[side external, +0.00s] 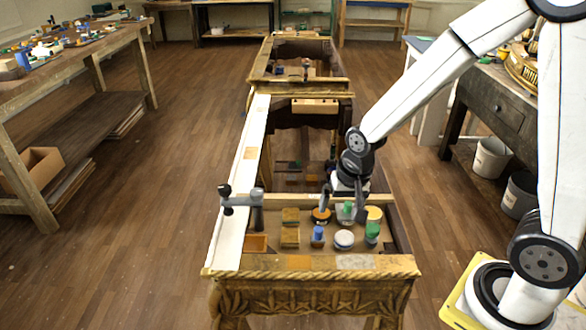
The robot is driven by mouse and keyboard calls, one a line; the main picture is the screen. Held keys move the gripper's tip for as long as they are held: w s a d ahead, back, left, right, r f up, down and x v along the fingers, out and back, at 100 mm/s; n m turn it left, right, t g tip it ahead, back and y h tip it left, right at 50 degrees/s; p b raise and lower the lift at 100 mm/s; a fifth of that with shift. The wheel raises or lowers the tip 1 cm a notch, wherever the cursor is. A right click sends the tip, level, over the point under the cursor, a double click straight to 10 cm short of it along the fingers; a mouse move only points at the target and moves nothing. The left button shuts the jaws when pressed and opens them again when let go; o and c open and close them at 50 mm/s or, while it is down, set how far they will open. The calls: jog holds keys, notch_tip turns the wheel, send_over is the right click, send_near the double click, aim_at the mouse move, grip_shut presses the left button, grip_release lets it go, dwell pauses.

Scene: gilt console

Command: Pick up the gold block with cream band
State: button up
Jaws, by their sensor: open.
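Two small gold blocks sit on the console top (270,222), one behind the other: the rear gold block (290,215) and the front gold block (290,237). At this size I cannot tell which one has a cream band. My gripper (345,207) is open, pointing down over the right part of the console top, to the right of both blocks. It is close above or around a green-topped piece (347,213); I cannot tell whether it touches it. Nothing is visibly held.
Near the gripper stand a dark-and-orange round piece (320,216), a blue piece (318,234), a white round piece (344,240) and a green cylinder (372,231). A grey clamp (241,199) rises at the left edge. An orange-brown block (256,243) lies front left.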

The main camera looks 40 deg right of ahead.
jog(key=w+f+m, duration=0.4)
jog(key=w+m, duration=0.3)
jog(key=m, duration=0.2)
jog(key=m+g, duration=0.1)
jog(key=m, duration=0.9)
send_over(290, 235)
jog(key=s+d, duration=0.1)
jog(key=shift+y, duration=0.4)
notch_tip(290, 235, down, 7)
jog(key=shift+r, duration=0.1)
jog(key=shift+w+f+m, duration=0.3)
jog(key=shift+f+m, duration=0.1)
jog(key=shift+f, duration=0.05)
jog(key=shift+f, duration=0.1)
jog(key=shift+w+a+f, duration=0.1)
jog(key=shift+a+f, duration=0.05)
jog(key=shift+f, duration=1.05)
jog(key=shift+f, duration=0.1)
jog(key=shift+w+a+f, duration=0.1)
jog(key=shift+a+f, duration=0.05)
jog(key=shift+f, duration=1.1)
jog(key=shift+a+f, duration=0.15)
jog(key=shift+f, duration=1.1)
